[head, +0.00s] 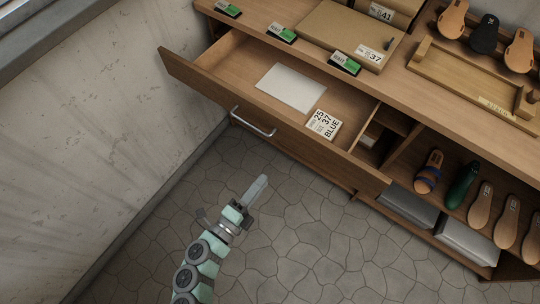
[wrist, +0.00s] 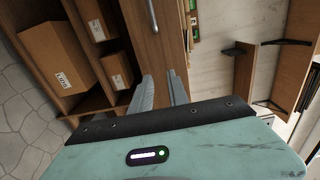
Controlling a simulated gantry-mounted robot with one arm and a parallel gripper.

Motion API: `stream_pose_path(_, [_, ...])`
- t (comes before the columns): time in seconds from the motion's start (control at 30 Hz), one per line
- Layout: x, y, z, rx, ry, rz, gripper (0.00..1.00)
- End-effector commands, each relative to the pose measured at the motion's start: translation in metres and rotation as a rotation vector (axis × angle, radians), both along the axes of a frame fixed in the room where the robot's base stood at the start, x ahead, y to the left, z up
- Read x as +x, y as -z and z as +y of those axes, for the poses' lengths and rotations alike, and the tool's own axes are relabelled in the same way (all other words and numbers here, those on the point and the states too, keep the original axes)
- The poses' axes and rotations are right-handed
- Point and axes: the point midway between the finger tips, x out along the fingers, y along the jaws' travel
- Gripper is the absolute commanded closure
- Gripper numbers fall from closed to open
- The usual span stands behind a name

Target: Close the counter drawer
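The counter drawer is pulled well out of the wooden counter; its front panel (head: 290,142) carries a silver bar handle (head: 252,122). A white sheet (head: 291,88) and a printed card (head: 323,124) lie inside it. My gripper (head: 262,181) is in front of the drawer, over the stone floor, apart from the handle in the picture. In the wrist view its two grey fingers (wrist: 161,90) stand apart with nothing visible between them. A wooden panel with a small silver handle (wrist: 118,82) lies beyond them; I cannot tell whether it is this drawer.
The counter top (head: 455,105) holds a cardboard box (head: 352,35), green-and-black labels and a wooden tray (head: 470,80). Sandals and grey boxes (head: 467,241) fill the shelves at right. A plaster wall (head: 110,110) stands at left. The wrist view shows cardboard boxes (wrist: 56,58) on shelves.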

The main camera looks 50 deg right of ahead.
Motion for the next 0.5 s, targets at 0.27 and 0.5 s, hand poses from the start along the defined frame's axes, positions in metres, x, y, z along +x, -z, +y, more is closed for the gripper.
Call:
stream_pose_path(0.27, [-0.001,0.000,-0.039,0.000,0.010,-0.005,1.00])
stream_pose_path(0.5, [0.002,0.001,-0.091,0.000,0.007,-0.005,1.00])
